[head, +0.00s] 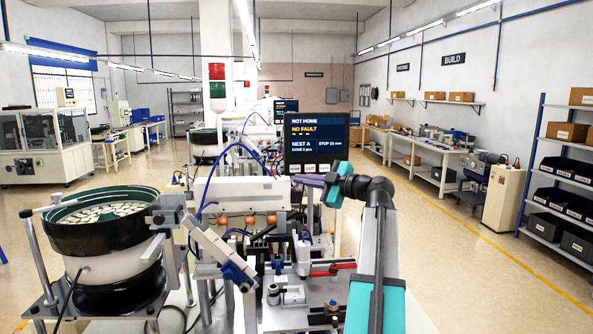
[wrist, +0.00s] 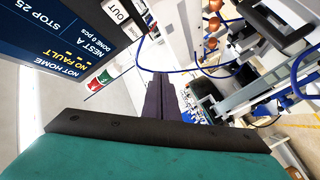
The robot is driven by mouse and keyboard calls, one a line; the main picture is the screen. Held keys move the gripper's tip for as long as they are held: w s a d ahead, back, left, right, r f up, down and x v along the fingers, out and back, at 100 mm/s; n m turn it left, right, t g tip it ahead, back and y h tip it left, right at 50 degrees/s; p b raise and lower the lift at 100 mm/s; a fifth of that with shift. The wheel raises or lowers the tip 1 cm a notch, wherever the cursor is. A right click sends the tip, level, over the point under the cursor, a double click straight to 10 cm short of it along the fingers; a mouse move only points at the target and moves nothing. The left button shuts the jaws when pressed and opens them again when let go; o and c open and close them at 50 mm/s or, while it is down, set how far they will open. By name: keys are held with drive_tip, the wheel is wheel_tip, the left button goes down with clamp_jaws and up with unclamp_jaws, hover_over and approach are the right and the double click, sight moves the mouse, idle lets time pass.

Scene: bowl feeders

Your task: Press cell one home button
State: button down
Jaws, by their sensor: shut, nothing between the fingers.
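The cell screen (head: 317,138) stands at the middle of the head view and reads NOT HOME, NO FAULT, NEST A and STOP 25 mm. It also shows, turned, at the upper left of the wrist view (wrist: 62,42). Light keys (head: 308,168) sit along its lower edge; one white key (wrist: 118,10) reads OUT in the wrist view. My gripper (head: 298,180) is shut and empty just below the keys. Its dark purple fingers (wrist: 161,80) lie together in the wrist view, apart from the screen.
A green-topped bowl feeder (head: 105,215) stands at the left, with a linear track beside it. Fixtures and a red part (head: 332,268) lie below my gripper. A red and green stack light (head: 217,88) rises behind. Open floor lies at the right, before shelves (head: 565,190).

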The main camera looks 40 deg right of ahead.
sight(300, 171)
drive_tip(key=shift+w+d, duration=1.35)
drive_tip(key=shift+w, duration=0.25)
drive_tip(key=shift+w+d, duration=1.35)
drive_tip(key=shift+w, duration=0.25)
drive_tip(key=shift+w+d+f+b, duration=0.1)
drive_tip(key=shift+w+d+b, duration=0.05)
drive_tip(key=shift+b, duration=0.2)
drive_tip(key=shift+w+d+b, duration=0.45)
drive_tip(key=shift+w+b, duration=0.15)
drive_tip(key=shift+b, duration=0.55)
idle(1.4)
drive_tip(key=shift+s+a, duration=0.15)
idle(0.3)
drive_tip(key=shift+s+a+b, duration=0.45)
drive_tip(key=shift+s+b, duration=0.15)
drive_tip(key=shift+b, duration=0.15)
